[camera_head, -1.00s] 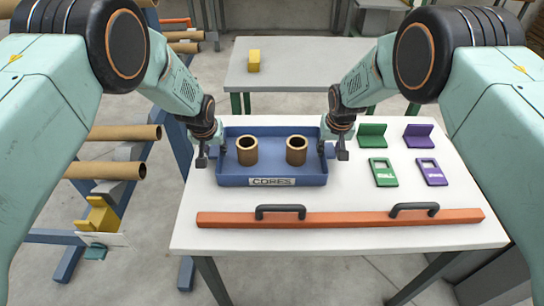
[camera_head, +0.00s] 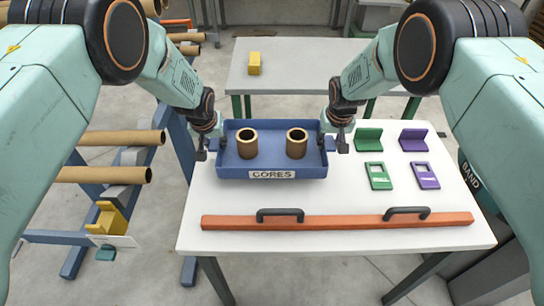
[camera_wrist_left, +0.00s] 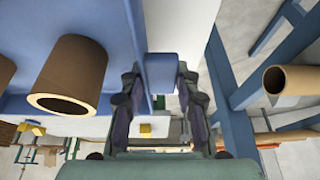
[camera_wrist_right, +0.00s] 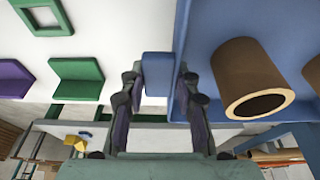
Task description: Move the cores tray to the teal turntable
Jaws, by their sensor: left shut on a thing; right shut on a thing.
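The blue cores tray (camera_head: 230,172), labelled CORES, is at the back left of the white table, with two brown cardboard cores (camera_head: 247,144) (camera_head: 297,143) standing upright in it. My left gripper (camera_head: 213,146) is shut on the tray's left handle tab, which shows between the fingers in the left wrist view (camera_wrist_left: 161,74). My right gripper (camera_head: 331,144) is shut on the right handle tab, seen in the right wrist view (camera_wrist_right: 157,75). The tray looks level; whether it clears the tabletop I cannot tell for sure. No teal turntable is recognisable in view.
An orange bar (camera_head: 340,221) with two black handles lies along the table's front. Green (camera_head: 378,175) and purple (camera_head: 425,175) plates and brackets sit at the right. A second table (camera_head: 310,82) with a yellow block (camera_head: 254,63) stands behind. A blue rack with tubes (camera_head: 110,174) is at left.

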